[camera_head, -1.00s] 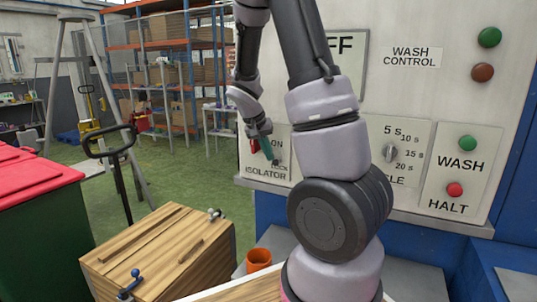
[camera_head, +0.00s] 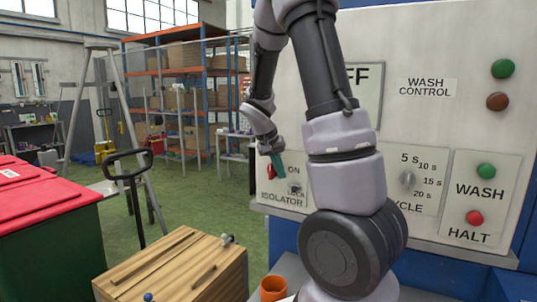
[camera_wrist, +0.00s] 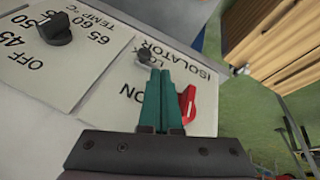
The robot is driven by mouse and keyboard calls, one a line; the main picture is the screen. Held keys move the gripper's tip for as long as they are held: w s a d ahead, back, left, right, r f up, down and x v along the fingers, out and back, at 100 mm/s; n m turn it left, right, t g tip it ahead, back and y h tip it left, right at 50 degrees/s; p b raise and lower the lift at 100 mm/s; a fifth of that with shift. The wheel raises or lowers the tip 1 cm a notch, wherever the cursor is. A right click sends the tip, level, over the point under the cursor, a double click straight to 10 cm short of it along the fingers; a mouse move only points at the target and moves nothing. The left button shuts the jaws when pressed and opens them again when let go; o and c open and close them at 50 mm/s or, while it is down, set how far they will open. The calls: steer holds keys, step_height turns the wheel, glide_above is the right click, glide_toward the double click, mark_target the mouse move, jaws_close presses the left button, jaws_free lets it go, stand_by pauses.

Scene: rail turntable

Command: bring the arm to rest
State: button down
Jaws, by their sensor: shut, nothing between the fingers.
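My gripper (camera_head: 278,166) hangs in front of the lower left of the wash control panel (camera_head: 425,130), beside the isolator plate (camera_head: 285,201). In the wrist view its two teal fingers (camera_wrist: 160,82) are together with nothing between them. The red isolator handle (camera_wrist: 187,103) shows just right of the fingers; it also shows in the head view (camera_head: 270,171), left of the fingertips. Whether the fingers touch the panel cannot be told. My arm rises from the lower middle, bends at the top and comes down to the gripper.
A green bin with a red lid (camera_head: 45,192) is at the left. Green floor lies open between.

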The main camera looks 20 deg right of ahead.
steer(key=v, duration=0.9)
steer(key=shift+r, duration=0.15)
steer(key=s+a+r+n+t+y, duration=0.1)
steer(key=s+a+r+t+y, duration=0.1)
steer(key=s+a+r, duration=0.3)
steer(key=s+a+r+n+t+y, duration=0.1)
steer(key=s+a+r+t+y, duration=0.2)
steer(key=s, duration=1.1)
steer(key=shift+s+a+r+n+t+y, duration=0.2)
steer(key=shift+a+r+n+t+y, duration=0.15)
steer(key=shift+a+r+y, duration=0.8)
steer(key=shift+a+f+h, duration=0.2)
steer(key=shift+f+h, duration=0.05)
steer(key=shift+f, duration=0.05)
